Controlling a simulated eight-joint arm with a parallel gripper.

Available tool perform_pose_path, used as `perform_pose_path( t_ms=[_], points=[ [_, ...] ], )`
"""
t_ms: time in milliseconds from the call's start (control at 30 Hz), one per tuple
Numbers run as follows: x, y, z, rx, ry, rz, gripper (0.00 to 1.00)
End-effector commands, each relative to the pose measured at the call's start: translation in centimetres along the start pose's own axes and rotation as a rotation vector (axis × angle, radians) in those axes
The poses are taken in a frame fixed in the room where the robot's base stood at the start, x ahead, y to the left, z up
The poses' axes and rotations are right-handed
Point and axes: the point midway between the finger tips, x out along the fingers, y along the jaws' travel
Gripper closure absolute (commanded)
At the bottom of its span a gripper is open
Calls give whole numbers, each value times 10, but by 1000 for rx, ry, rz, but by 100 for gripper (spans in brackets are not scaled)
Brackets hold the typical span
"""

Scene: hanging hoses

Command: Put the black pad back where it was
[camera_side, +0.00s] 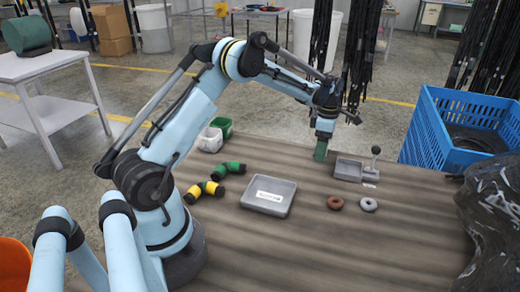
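My gripper (323,137) points down near the back edge of the brown table (310,245), left of a small grey open box (349,169). A small green block (321,151) is directly under the gripper's tip. The fingers are too small to make out, so I cannot tell whether they hold it. No plainly black pad can be picked out on the table.
A grey post with a dark ball (375,152) stands beside the box. A brown ring (335,203) and a grey ring (368,205) lie in front. Green and yellow elbow hoses (205,189) lie left. Black hoses hang behind. A blue crate (430,135) stands right.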

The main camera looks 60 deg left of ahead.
Motion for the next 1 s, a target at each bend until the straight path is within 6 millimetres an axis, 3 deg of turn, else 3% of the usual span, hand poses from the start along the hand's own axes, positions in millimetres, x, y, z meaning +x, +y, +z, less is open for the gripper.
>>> perform_pose_path(
  t_ms=[233,367,800,1000],
  points=[
    [-2,0,0,0,0,0,22],
    [-14,0,0,0,0,0,22],
    [-99,0,0,0,0,0,22],
    [-119,0,0,0,0,0,22]
  ],
)
